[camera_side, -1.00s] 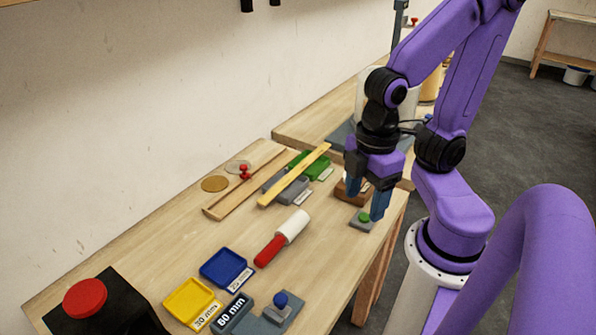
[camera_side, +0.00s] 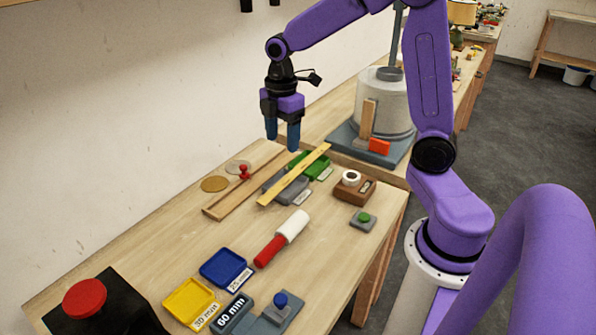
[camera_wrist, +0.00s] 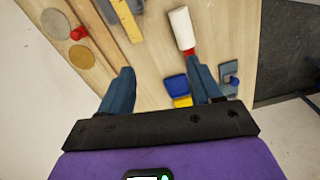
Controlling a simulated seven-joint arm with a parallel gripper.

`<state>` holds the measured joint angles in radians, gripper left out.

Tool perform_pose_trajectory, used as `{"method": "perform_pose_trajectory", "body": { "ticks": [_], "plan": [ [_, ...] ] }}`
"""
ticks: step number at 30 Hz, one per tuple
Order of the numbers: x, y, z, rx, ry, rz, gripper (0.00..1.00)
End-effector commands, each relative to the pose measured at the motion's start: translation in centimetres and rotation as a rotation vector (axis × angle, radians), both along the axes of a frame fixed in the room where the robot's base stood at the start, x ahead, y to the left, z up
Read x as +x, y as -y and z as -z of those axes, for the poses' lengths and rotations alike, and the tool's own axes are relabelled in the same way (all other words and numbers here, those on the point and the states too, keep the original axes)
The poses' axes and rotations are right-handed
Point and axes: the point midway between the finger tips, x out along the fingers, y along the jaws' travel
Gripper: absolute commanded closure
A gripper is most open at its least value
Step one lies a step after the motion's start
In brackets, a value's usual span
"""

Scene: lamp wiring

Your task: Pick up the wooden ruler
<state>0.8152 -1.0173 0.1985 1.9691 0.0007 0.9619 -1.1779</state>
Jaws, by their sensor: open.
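The wooden ruler (camera_side: 294,175) is a light yellow strip in the side view. It lies slantwise across the grey tray (camera_side: 290,190) and the green tray (camera_side: 318,162), beside a longer brown wooden strip (camera_side: 240,190). My gripper (camera_side: 283,144) is open and empty, above the far part of the table, with its blue fingers pointing down. In the wrist view the ruler (camera_wrist: 126,18) shows at the top, beyond and between my fingers (camera_wrist: 165,92), and its far part is cut off by the frame edge.
A red-and-white handled tool (camera_side: 284,237) lies mid-table. Blue (camera_side: 226,268) and yellow (camera_side: 190,300) trays sit in front. A red knob (camera_side: 244,172) stands by the brown strip. A tape roll on a wooden block (camera_side: 352,184) and a green button (camera_side: 363,217) are at right.

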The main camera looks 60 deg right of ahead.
Motion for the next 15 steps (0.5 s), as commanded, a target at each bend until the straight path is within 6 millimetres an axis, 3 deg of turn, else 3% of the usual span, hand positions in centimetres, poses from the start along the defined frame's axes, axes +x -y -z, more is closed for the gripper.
{"method": "perform_pose_trajectory", "body": {
  "ticks": [1,6,12,15],
  "plan": [
    [1.4,1.9,0.4,-0.001,-0.003,-0.006,0.36],
    [4.9,8.8,1.5,-0.003,-0.007,-0.071,0.36],
    [6.7,16.8,2.9,-0.004,-0.011,-0.143,0.36],
    [6.8,19.6,3.4,-0.004,-0.012,-0.167,0.36]
  ]
}}
